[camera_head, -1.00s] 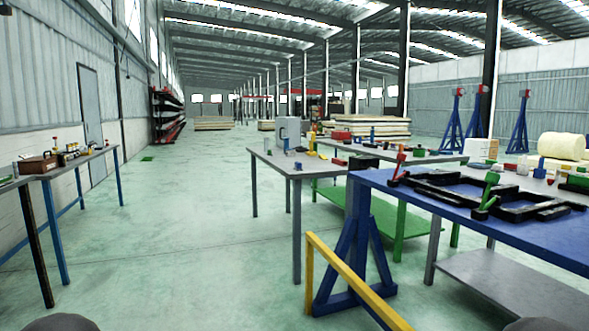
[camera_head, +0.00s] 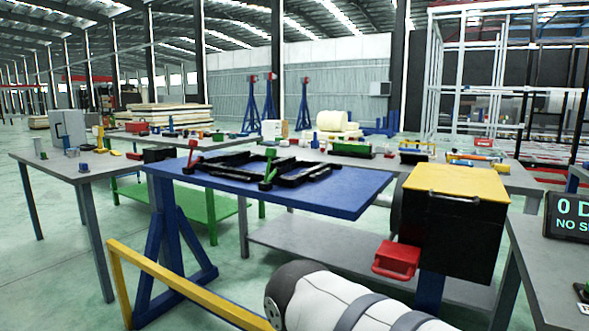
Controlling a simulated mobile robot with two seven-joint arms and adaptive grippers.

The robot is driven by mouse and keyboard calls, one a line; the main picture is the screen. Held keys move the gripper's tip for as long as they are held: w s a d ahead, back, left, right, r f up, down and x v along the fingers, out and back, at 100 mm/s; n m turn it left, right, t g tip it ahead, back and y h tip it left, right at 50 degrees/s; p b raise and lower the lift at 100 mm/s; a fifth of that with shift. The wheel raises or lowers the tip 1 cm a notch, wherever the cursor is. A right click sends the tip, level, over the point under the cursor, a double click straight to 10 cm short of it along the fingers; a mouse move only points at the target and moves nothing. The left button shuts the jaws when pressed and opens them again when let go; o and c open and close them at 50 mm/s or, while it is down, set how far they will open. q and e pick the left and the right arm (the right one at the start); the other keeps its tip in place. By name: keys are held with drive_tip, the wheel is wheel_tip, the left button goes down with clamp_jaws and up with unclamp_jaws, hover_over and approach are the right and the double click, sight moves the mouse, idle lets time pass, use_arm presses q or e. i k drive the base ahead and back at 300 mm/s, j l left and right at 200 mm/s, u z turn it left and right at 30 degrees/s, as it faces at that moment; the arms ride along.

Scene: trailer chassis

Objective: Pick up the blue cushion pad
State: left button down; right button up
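I cannot make out the blue cushion pad for certain. A small blue block (camera_head: 84,168) sits near the front edge of the grey table at the left; it is too small to identify. Neither of my grippers is in view. Only a white and dark arm link of mine shows at the bottom middle, and it hides part of the floor.
A blue table (camera_head: 335,190) holds a black chassis frame (camera_head: 300,172) with green and red clamps. A yellow rail (camera_head: 180,285) stands in front. A black box with a yellow top (camera_head: 455,215) is at the right. Open floor (camera_head: 50,260) lies at the left.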

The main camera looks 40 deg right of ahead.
sight(83, 167)
drive_tip(key=i+j+u, duration=0.25)
drive_tip(key=i, duration=1.1)
drive_tip(key=i+j+u, duration=0.15)
drive_tip(key=i+u, duration=0.15)
drive_tip(key=i, duration=1.1)
